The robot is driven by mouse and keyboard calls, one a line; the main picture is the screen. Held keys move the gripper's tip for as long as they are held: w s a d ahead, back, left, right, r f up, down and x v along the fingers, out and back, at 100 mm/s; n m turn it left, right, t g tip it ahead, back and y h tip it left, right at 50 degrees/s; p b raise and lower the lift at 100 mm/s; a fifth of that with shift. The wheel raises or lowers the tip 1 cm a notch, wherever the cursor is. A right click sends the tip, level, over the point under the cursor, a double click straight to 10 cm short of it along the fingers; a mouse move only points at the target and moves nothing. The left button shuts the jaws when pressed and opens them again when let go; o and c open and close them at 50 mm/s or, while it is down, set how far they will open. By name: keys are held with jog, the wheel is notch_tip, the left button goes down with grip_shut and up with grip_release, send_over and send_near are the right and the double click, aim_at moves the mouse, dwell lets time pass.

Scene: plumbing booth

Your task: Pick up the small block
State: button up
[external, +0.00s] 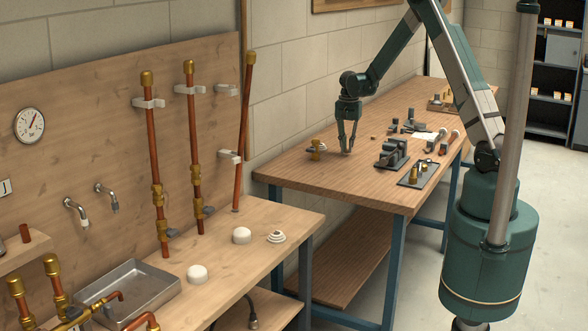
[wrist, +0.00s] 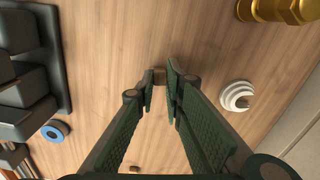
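My gripper (external: 347,152) points down with its fingertips low over the wooden workbench. In the wrist view my gripper (wrist: 160,85) has its two dark green fingers a narrow gap apart. A small brown block (wrist: 160,76) shows in that gap, at the fingertips. Its sides seem close to both fingers, but I cannot tell whether they touch it. In the external view the fingertips hide this block. Another small brown piece (wrist: 135,169) lies at the bottom edge of the wrist view; a small piece (external: 373,138) also shows on the bench in the external view.
A brass fitting (external: 316,148) and a white ringed piece (wrist: 237,96) lie to one side of the gripper. A dark vise (external: 393,152) and a tray with brass parts (external: 416,175) stand on the other. A blue ring (wrist: 55,131) lies beside the vise.

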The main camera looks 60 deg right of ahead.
notch_tip(320, 180, up, 9)
jog(key=shift+f, duration=0.2)
dwell(0.3)
